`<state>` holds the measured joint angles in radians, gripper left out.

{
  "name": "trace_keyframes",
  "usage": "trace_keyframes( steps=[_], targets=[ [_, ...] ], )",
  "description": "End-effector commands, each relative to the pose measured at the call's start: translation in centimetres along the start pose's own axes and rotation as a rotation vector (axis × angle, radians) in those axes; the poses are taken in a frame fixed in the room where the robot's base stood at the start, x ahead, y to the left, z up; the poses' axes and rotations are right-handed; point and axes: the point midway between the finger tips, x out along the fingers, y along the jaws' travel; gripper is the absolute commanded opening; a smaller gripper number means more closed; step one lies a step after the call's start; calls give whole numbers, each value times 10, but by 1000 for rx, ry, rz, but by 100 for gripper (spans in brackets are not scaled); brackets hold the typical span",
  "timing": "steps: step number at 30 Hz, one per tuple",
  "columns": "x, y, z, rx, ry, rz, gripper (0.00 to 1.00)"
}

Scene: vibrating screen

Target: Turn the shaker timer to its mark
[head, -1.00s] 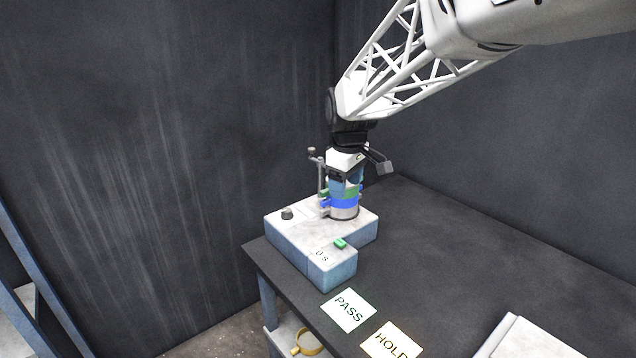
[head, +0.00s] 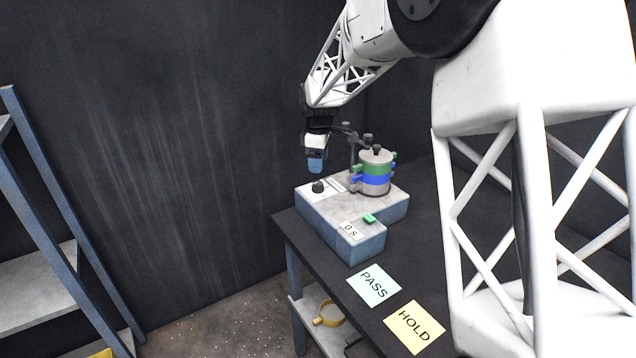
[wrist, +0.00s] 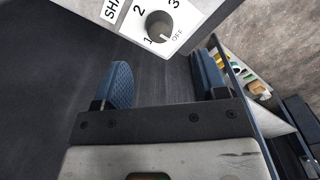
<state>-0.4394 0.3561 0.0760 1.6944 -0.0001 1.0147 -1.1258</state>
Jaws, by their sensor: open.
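The timer knob (head: 318,186), dark and round, sits on the left part of the pale shaker base (head: 375,212). In the wrist view the knob (wrist: 160,25) is ringed by 1, 2, 3 and OFF, and its light pointer line appears to face near OFF. My gripper (head: 316,166) hangs just above the knob in the head view. In the wrist view my gripper (wrist: 164,78) has its two blue fingers apart with nothing between them. The knob lies beyond the fingertips, at the top of the picture, and is not between them.
The sieve stack (head: 376,170) with green and blue bands stands on the base, right of my gripper, beside a clamp post. A display (head: 350,231) reads 0 S near a green button (head: 369,219). PASS (head: 374,285) and HOLD (head: 415,326) cards lie in front. A shelf (head: 40,285) stands left.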

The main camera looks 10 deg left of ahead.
Motion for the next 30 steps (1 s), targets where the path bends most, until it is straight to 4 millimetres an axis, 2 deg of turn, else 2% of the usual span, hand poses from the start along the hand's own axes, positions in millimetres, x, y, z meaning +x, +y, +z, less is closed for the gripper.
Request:
trace_keyframes(
  steps=[17,30],
  targets=[
    [7,1,-2,-6,0,-1,66],
    [53,1,-2,-6,-1,-2,66]
  ],
)
